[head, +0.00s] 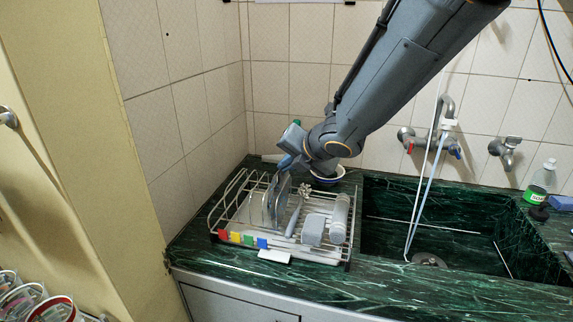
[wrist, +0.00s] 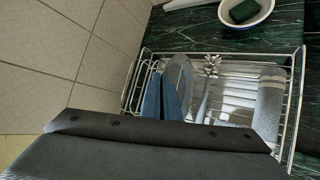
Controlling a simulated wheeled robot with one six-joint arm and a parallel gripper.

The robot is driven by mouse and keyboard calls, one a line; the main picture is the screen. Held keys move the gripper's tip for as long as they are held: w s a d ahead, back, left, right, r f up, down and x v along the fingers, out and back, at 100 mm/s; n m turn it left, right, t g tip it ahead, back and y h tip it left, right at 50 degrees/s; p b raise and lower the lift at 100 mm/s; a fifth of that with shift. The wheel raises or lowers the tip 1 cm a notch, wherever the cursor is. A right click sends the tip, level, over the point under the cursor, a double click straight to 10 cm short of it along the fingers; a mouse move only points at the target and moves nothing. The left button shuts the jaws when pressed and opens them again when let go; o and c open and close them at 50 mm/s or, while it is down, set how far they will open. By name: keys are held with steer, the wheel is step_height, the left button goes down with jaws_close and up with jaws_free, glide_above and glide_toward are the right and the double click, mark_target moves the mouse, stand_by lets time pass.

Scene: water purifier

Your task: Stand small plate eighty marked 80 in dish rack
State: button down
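A grey plate stands on edge in the left half of the wire dish rack (head: 345,262), and it shows as a thin upright disc (head: 282,196). In the wrist view the plate (wrist: 187,72) leans beside my blue fingers. No number is readable on it. My gripper (head: 287,162) is above the rack at the plate's upper edge. In the wrist view my two fingertips (wrist: 162,80) point into the rack close to the plate, with a narrow gap between them. The right finger covers part of the plate, so I cannot tell whether they grip it.
A whisk-like utensil (wrist: 211,66) and a grey textured cup-like item (wrist: 269,100) lie in the rack's right half. A bowl (wrist: 246,12) with a dark green block stands behind. The sink (head: 390,212) is to the right; the tiled wall (head: 160,95) is close on the left.

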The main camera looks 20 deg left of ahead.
steer(key=c, duration=2)
jaws_free()
steer(key=p+v, duration=0.1)
steer(key=v, duration=0.6)
steer(key=shift+s+d+r, duration=0.15)
steer(key=shift+d+r, duration=0.05)
steer(key=shift+r, duration=0.05)
